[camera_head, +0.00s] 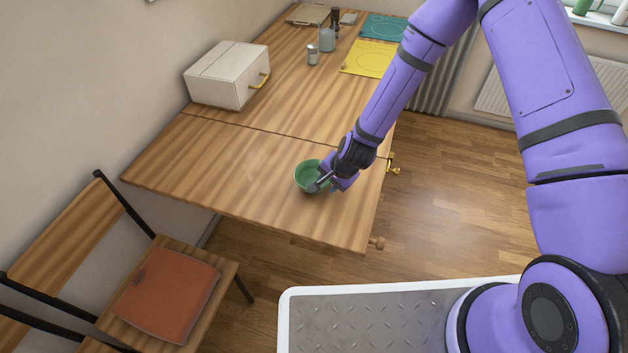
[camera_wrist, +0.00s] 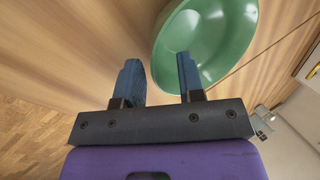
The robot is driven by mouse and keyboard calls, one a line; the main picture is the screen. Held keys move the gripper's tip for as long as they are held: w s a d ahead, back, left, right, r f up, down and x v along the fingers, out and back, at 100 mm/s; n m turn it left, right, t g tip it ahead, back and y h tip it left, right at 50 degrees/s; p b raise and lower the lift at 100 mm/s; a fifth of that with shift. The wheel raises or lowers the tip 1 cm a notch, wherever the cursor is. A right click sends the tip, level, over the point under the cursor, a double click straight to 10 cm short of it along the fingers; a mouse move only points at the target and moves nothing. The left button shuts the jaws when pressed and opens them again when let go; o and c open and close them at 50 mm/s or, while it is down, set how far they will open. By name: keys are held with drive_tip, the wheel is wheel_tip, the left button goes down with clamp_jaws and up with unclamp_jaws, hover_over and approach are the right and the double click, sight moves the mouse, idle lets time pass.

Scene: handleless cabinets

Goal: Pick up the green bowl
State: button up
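The green bowl (camera_head: 303,173) stands upright on the near part of the wooden table, close to its right edge. My gripper (camera_head: 324,181) is at the bowl's right, near side and hides part of its rim. In the wrist view the bowl (camera_wrist: 215,35) fills the upper right, cut off by the top edge. My gripper (camera_wrist: 160,75) is open there, its two blue fingers apart. The bowl's near-left rim shows in the gap between them. The right finger overlaps the bowl's inside; the left finger is outside it. Contact with the bowl cannot be told.
The wooden table (camera_head: 230,160) is clear around the bowl. A white box with a gold handle (camera_head: 228,75) stands farther back left. Bottles (camera_head: 327,38), a yellow mat (camera_head: 369,59) and a teal mat (camera_head: 383,27) are at the far end. A chair (camera_head: 170,290) stands lower left.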

sight(314, 180)
drive_tip(key=shift+x, duration=1.5)
clamp_jaws()
drive_tip(key=shift+r, duration=0.1)
